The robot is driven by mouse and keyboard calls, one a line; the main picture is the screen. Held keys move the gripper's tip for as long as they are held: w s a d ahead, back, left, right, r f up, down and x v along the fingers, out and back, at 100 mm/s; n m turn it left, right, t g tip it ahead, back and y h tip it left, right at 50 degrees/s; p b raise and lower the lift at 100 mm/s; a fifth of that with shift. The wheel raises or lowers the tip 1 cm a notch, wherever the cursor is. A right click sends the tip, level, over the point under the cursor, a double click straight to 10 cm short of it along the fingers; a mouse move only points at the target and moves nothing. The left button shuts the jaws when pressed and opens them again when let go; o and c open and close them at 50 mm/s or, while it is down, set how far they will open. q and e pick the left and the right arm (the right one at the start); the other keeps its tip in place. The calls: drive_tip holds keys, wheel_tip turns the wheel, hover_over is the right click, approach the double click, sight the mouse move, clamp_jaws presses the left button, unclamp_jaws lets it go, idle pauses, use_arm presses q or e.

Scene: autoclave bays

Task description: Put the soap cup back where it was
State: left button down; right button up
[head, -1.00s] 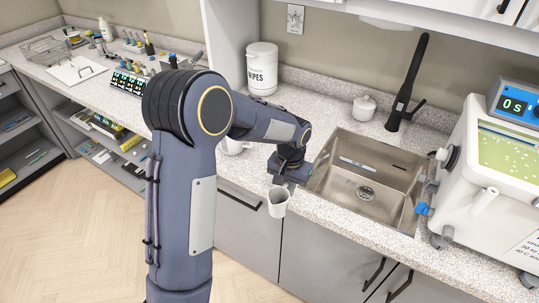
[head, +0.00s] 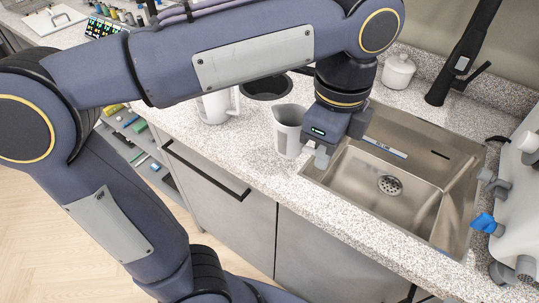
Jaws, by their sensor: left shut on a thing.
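The soap cup (head: 288,130) is a small pale grey cup with a spout-like rim. It is upright, at the counter left of the sink; I cannot tell whether its base touches the surface. My left gripper (head: 314,150) is at the cup's right side, beside the sink's left rim, shut on the cup. The part of the cup between the fingers is mostly hidden. My right gripper is not in view.
The steel sink (head: 425,205) lies to the right, with a tall black tap (head: 463,60). A lidded white pot (head: 398,72) stands behind. Bare counter (head: 245,148) lies in front.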

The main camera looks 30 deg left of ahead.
use_arm(q)
drive_tip(key=shift+s+a, duration=0.15)
drive_tip(key=shift+a, duration=0.05)
drive_tip(key=w+a+f, duration=0.3)
drive_tip(key=w+a, duration=0.1)
drive_tip(key=w+a+f, duration=0.4)
drive_tip(key=shift+w+a+f+b, duration=0.1)
drive_tip(key=shift+w+f+b, duration=0.05)
drive_tip(key=shift+f+b, duration=0.2)
drive_tip(key=shift+m, duration=0.3)
drive_tip(key=f, duration=0.1)
drive_tip(key=w+a+f, duration=0.1)
drive_tip(key=f, duration=0.1)
drive_tip(key=f+b, duration=0.1)
drive_tip(key=shift+w+a+f, duration=0.15)
drive_tip(key=shift+f, duration=0.4)
